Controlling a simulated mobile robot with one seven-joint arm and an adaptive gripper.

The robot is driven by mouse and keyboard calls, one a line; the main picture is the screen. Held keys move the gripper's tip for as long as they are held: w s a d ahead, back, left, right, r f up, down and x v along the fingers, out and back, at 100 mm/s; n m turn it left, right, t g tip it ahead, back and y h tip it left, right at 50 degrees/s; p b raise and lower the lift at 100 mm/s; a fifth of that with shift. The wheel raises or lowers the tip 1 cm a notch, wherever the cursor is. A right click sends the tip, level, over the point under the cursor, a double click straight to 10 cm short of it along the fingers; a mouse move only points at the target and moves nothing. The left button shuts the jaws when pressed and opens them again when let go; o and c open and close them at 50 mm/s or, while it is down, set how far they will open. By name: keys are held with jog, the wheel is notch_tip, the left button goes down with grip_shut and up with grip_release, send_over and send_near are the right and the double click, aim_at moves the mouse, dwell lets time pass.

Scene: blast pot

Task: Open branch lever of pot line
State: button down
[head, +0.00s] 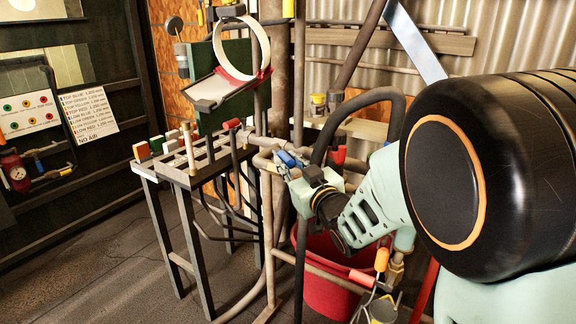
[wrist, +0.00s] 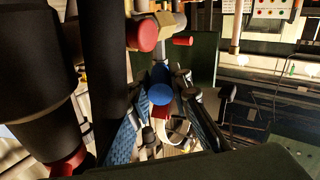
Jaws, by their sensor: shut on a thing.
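The pot line is a run of grey pipes (head: 262,142) in the middle of the head view. A blue-ended lever (head: 287,158) sits on it at the tip of my gripper (head: 296,172). In the wrist view the round blue end of the lever (wrist: 160,94) lies between my gripper's fingers (wrist: 163,112). My gripper is shut on this blue lever. Its valve body is mostly hidden by the fingers. A red-ended lever (head: 338,155) stands just right of my gripper. A red knob (wrist: 142,36) shows above the blue end in the wrist view.
A thick black hose (head: 383,95) arches close beside my gripper. A red bucket (head: 322,262) stands below, with an orange-ended handle (head: 381,259) nearby. A slotted metal rack (head: 198,165) stands left. A green panel (head: 222,100) rises behind it. The floor at left is clear.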

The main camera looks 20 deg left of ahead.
dwell(0.3)
jog(key=c, duration=1.8)
grip_release()
jog(key=shift+o, duration=0.2)
jog(key=shift+s+d, duration=0.1)
jog(key=v, duration=1.1)
jog(key=shift+s+d, duration=0.2)
jog(key=shift+s, duration=0.15)
